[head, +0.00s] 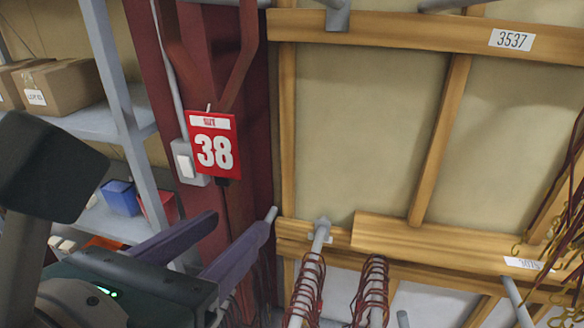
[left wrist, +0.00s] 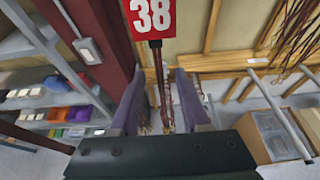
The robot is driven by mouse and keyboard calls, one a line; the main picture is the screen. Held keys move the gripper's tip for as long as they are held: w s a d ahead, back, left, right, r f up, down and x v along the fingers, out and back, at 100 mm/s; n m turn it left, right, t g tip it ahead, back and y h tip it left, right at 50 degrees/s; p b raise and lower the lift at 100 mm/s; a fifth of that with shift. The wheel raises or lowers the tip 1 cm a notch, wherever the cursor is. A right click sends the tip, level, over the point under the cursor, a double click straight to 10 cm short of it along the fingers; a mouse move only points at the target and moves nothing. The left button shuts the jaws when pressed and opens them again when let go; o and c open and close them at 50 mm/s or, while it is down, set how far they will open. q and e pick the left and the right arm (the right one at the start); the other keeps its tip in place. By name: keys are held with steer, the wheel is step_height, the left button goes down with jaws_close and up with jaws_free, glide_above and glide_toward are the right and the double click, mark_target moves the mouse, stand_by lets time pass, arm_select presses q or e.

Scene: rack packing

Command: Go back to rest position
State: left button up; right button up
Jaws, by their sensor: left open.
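My left gripper (head: 222,232) comes in at the lower left of the head view, with its two purple-grey fingers spread apart. In the left wrist view the same gripper (left wrist: 157,90) has open fingers with nothing held between them. Several dark red strands show beyond the fingers there. The tip of one finger is near a metal peg in the head view; I cannot tell if they touch. My right gripper is not in either view.
A red sign reading 38 (head: 214,146) hangs on a dark red post beside a light switch (head: 186,160). Metal pegs with coiled red cords (head: 305,290) stick out from a wooden frame (head: 400,30). Grey shelves (head: 100,122) with a cardboard box (head: 62,86) stand left.

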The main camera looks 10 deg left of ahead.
arm_select(q)
steer(key=v, duration=0.4)
steer(key=shift+f+b, duration=0.1)
steer(key=shift+b, duration=0.3)
steer(key=shift+s+a, duration=0.1)
steer(key=shift+s, duration=0.15)
steer(key=s+a+f+n+g+p, duration=0.1)
steer(key=s+a+n+g+p, duration=0.2)
steer(key=n, duration=1.4)
steer(key=s+a+f+n+g+p, duration=0.1)
steer(key=s+a+n+g+p, duration=0.3)
steer(key=n, duration=1.3)
steer(key=s+g+p, duration=0.2)
steer(key=g, duration=0.1)
steer(key=shift+f, duration=0.2)
steer(key=shift+s, duration=0.15)
